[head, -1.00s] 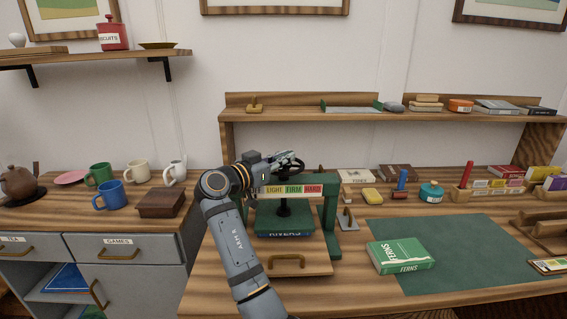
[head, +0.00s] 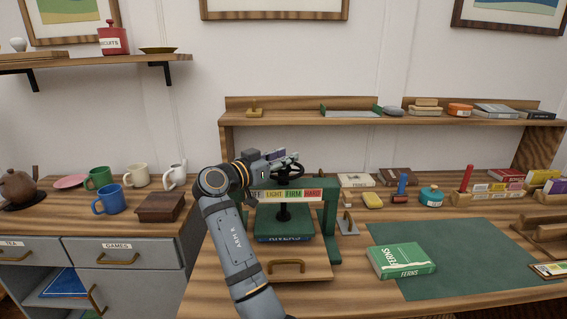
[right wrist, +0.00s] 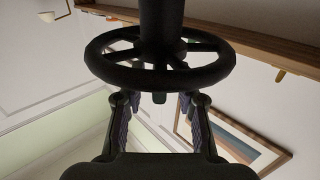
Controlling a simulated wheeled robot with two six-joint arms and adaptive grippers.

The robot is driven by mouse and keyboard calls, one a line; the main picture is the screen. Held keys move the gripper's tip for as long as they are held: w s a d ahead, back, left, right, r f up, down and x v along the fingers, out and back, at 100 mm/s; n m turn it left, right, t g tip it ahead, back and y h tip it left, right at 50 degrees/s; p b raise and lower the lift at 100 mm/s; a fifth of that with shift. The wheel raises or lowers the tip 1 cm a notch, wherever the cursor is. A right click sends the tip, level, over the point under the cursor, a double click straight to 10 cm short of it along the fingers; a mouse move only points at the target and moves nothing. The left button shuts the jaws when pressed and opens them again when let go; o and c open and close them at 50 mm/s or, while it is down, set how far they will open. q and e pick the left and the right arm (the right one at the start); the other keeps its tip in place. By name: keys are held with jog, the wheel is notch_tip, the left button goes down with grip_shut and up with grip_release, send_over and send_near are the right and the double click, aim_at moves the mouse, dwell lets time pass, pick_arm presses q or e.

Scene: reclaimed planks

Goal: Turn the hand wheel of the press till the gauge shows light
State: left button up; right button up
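The green press (head: 330,215) stands on the bench with a dark hand wheel (head: 291,169) on top; the wheel fills the upper middle of the right wrist view (right wrist: 160,75). Its gauge strip (head: 285,195) has bands marked OFF, LIGHT, FIRM and HARD; I cannot make out a pointer. A book (head: 285,238) lies under the press plate. My right gripper (head: 284,157) is at the wheel's left and back side in the head view. In the right wrist view its fingers (right wrist: 160,106) are apart, close to the near rim, not closed on it. My left gripper is out of view.
A green FERNS book (head: 402,262) lies on the dark green mat (head: 460,250) right of the press. A wooden drawer front or board with a brass handle (head: 287,266) is before the press. A shelf (head: 300,116) runs behind. Mugs (head: 110,200) stand on the left cabinet.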

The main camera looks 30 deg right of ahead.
notch_tip(320, 180, up, 8)
jog(key=shift+r, duration=0.2)
dwell(1.2)
